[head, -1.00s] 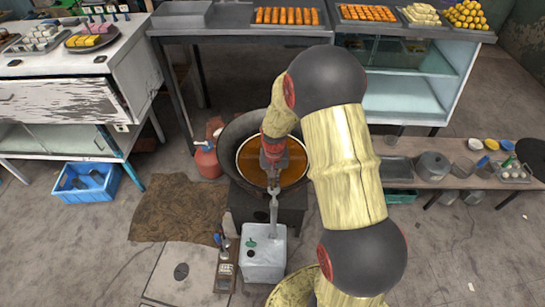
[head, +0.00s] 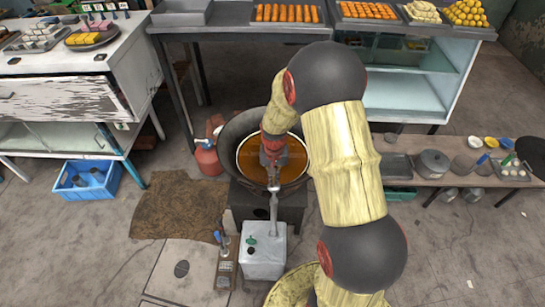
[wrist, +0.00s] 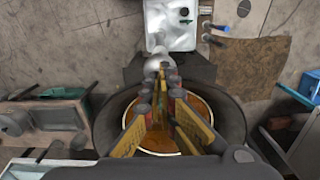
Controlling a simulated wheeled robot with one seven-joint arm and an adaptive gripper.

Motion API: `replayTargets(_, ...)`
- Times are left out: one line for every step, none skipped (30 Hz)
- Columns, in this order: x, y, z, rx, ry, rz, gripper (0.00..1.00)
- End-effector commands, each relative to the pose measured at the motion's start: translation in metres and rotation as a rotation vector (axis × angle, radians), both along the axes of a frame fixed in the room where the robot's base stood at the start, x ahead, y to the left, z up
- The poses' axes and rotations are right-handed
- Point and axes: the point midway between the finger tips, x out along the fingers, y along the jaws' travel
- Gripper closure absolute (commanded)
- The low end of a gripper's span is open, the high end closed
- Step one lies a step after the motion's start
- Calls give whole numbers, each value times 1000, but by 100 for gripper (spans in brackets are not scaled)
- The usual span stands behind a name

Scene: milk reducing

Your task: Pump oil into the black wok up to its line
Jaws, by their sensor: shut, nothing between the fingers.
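The black wok (head: 229,148) sits on a dark stove block and holds orange-brown oil (head: 297,165). A lighter ring shows around the oil; I cannot tell whether it is the line. In the wrist view the wok (wrist: 232,122) lies beneath my fingers. The pale metal oil container (head: 263,263) stands in front, its pump pipe (head: 273,211) reaching up toward the wok. It also shows at the top of the wrist view (wrist: 171,33). My gripper (head: 273,184) points down over the wok's near side, by the pipe's upper end. It is shut and empty; contact with the pump is unclear.
A red gas cylinder (head: 207,160) stands left of the wok. A small rack (head: 226,265) stands left of the container. A low bench (head: 451,183) with pots is at the right. A blue crate (head: 87,180) lies at the left. A steel counter stands behind.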

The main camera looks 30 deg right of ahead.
Motion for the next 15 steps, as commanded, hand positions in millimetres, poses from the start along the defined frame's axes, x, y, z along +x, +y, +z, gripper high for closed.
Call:
replayTargets(0, 0, -5, 1, 1, 0, 100)
replayTargets(0, 0, -6, 1, 1, 0, 100)
replayTargets(0, 0, -9, 1, 1, 0, 100)
replayTargets(0, 0, -10, 1, 1, 0, 100)
replayTargets(0, 0, -12, 1, 1, 0, 100)
replayTargets(0, 0, -14, 1, 1, 0, 100)
replayTargets(0, 0, -16, 1, 1, 0, 100)
replayTargets(0, 0, -17, 1, 1, 0, 100)
replayTargets(0, 0, -20, 0, 2, 0, 100)
replayTargets(-1, 0, -21, 0, 2, 0, 100)
replayTargets(-1, 0, -23, 0, 2, 0, 100)
replayTargets(-1, 0, -25, 0, 2, 0, 100)
replayTargets(-1, 0, -27, 0, 2, 0, 100)
replayTargets(-1, 0, -29, 0, 2, 0, 100)
replayTargets(-1, 0, -31, 0, 2, 0, 100)
